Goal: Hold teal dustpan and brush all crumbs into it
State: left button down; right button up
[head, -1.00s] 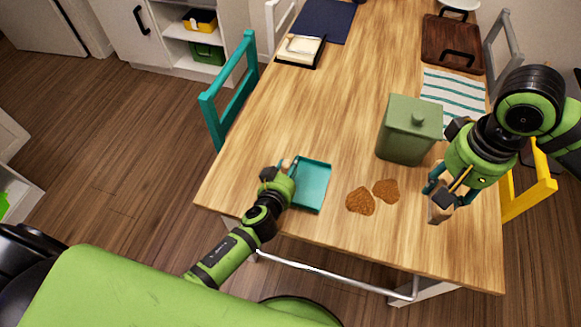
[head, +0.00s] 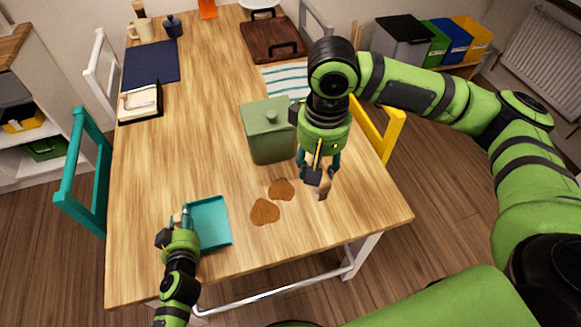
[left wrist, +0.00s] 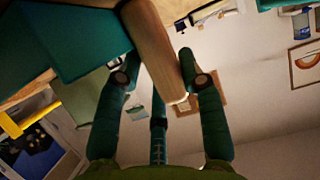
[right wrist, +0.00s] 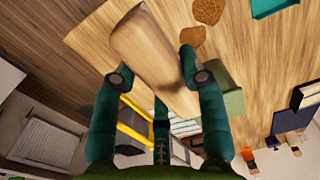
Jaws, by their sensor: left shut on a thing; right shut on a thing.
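The teal dustpan (head: 212,228) lies at the table's near left, its open tray facing up. My left gripper (head: 177,228) is shut on its wooden handle, which also shows between the fingers in the left wrist view (left wrist: 153,45). Two brown crumb piles, one nearer (head: 265,211) and one farther (head: 281,189), lie on the table right of the dustpan, apart from it. My right gripper (head: 318,178) is shut on a wooden-handled tool, seemingly the brush (right wrist: 150,60), just right of the crumbs. Its bristles are hidden.
A green canister (head: 268,135) stands just behind the crumbs, close to my right gripper. A striped cloth (head: 285,80) and a brown tray (head: 265,40) lie farther back. Bare tabletop (head: 190,150) spreads left of the canister. The table's front edge is close to the dustpan.

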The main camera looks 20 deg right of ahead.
pick_arm(q)
jog(key=shift+s+f, duration=0.1)
jog(key=shift+f, duration=0.1)
jog(key=shift+a, duration=0.1)
pick_arm(e)
jog(key=shift+w+d+f+t+y, duration=0.75)
jog(key=shift+w+f, duration=1.1)
jog(key=shift+f, duration=2.1)
jog(key=shift+w+d+f+t+y, duration=0.35)
jog(key=shift+w+f+y, duration=1.15)
jog(key=shift+f, duration=2.5)
jog(key=shift+w+d+f+t+y, duration=0.55)
jog(key=shift+w+f, duration=1.6)
jog(key=shift+f, duration=1.8)
pick_arm(q)
jog(key=shift+f, duration=0.1)
pick_arm(e)
jog(key=shift+s+a+r, duration=0.1)
jog(key=shift+s+a, duration=0.25)
jog(key=shift+a, duration=2.75)
jog(key=shift+s+a+f, duration=0.1)
jog(key=shift+s+a, duration=0.25)
jog(key=shift+a, duration=2.8)
jog(key=shift+s+a+r, duration=0.1)
jog(key=shift+s+a, duration=0.25)
jog(key=shift+a, duration=5)
jog(key=shift+r, duration=2.8)
